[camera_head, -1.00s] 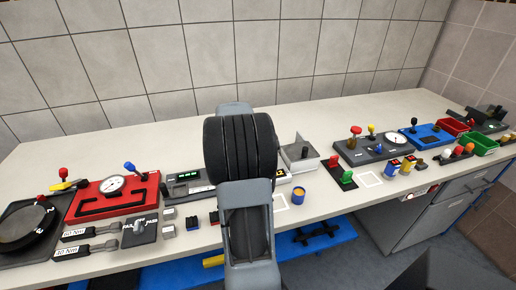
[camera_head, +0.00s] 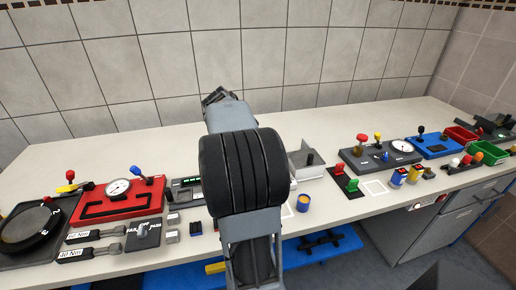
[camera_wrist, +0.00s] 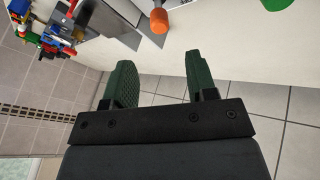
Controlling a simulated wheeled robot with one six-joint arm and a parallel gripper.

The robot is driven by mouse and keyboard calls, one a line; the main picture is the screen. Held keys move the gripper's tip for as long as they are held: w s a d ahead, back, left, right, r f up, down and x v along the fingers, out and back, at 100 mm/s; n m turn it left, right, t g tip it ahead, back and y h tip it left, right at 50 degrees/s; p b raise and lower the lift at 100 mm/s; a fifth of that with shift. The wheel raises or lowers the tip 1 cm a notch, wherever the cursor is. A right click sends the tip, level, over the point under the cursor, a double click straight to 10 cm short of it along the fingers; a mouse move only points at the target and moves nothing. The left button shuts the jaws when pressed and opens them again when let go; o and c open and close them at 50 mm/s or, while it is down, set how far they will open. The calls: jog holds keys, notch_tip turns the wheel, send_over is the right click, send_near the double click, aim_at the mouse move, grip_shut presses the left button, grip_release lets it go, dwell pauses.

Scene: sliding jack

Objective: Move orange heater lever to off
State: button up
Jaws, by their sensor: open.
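An orange knob (camera_wrist: 160,21) shows at the top of the wrist view, close beyond my fingers, with its stem towards a pale bench surface. Its lever position is not clear there. In the head view a small orange knob (camera_head: 478,156) stands at the right end of the bench; I cannot tell whether it is the same one. My gripper (camera_wrist: 156,68) is open and empty, its two green fingers apart and not touching the knob. In the head view my arm covers the middle of the bench, and the end of the arm is seen only in part above it.
The bench (camera_head: 300,128) runs along a tiled wall. A red gauge panel (camera_head: 120,197) stands at the left, a dark gauge panel (camera_head: 381,156) and a blue panel (camera_head: 434,147) at the right. The bench strip by the wall is clear.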

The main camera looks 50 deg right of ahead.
jog(key=shift+v, duration=1.95)
